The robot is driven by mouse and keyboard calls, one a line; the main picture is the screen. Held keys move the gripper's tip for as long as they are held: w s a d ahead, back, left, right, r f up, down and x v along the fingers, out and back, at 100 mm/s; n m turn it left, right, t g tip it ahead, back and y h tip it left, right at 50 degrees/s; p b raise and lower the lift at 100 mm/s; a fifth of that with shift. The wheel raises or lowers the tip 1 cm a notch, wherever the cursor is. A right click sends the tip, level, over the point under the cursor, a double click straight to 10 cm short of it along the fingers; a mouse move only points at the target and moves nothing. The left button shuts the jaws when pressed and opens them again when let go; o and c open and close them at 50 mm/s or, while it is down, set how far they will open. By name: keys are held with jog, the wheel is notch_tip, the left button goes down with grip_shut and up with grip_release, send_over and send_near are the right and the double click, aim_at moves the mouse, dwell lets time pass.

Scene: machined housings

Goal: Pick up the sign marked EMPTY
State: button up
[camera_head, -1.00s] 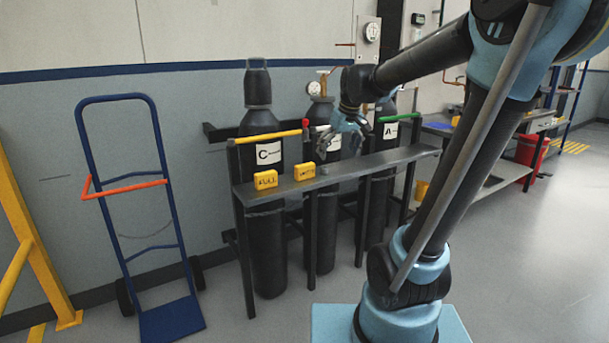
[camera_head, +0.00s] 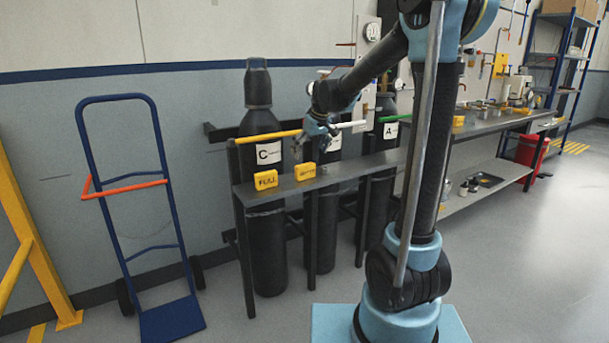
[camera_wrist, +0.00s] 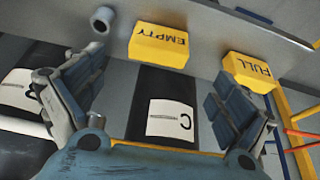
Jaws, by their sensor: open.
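The yellow sign marked EMPTY (camera_wrist: 158,46) lies on the narrow dark shelf in front of the gas cylinders; in the wrist view its lettering appears upside down. In the head view this sign (camera_head: 305,171) is the right one of two yellow blocks. The sign marked FULL (camera_wrist: 247,72) is beside it, and shows to its left in the head view (camera_head: 266,180). My gripper (camera_head: 306,146) is above the shelf, close over the EMPTY sign. In the wrist view its fingers (camera_wrist: 155,98) are spread wide with nothing between them, and the EMPTY sign shows beyond the gap.
A small grey cylindrical piece (camera_wrist: 103,19) stands on the shelf (camera_head: 350,169) near the EMPTY sign. Behind the shelf are dark gas cylinders, one labelled C (camera_head: 268,153), with a yellow bar (camera_head: 268,136) across it. A blue hand truck (camera_head: 131,190) stands at the left.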

aim_at(307, 165)
jog(key=x, duration=0.4)
jog(key=shift+w+f, duration=0.15)
jog(key=shift+f, duration=0.25)
jog(key=x, duration=0.3)
jog(key=shift+d+f, duration=0.1)
jog(key=shift+f, duration=0.2)
jog(key=shift+w+f, duration=0.2)
jog(key=shift+f, duration=0.65)
jog(key=c, duration=1.2)
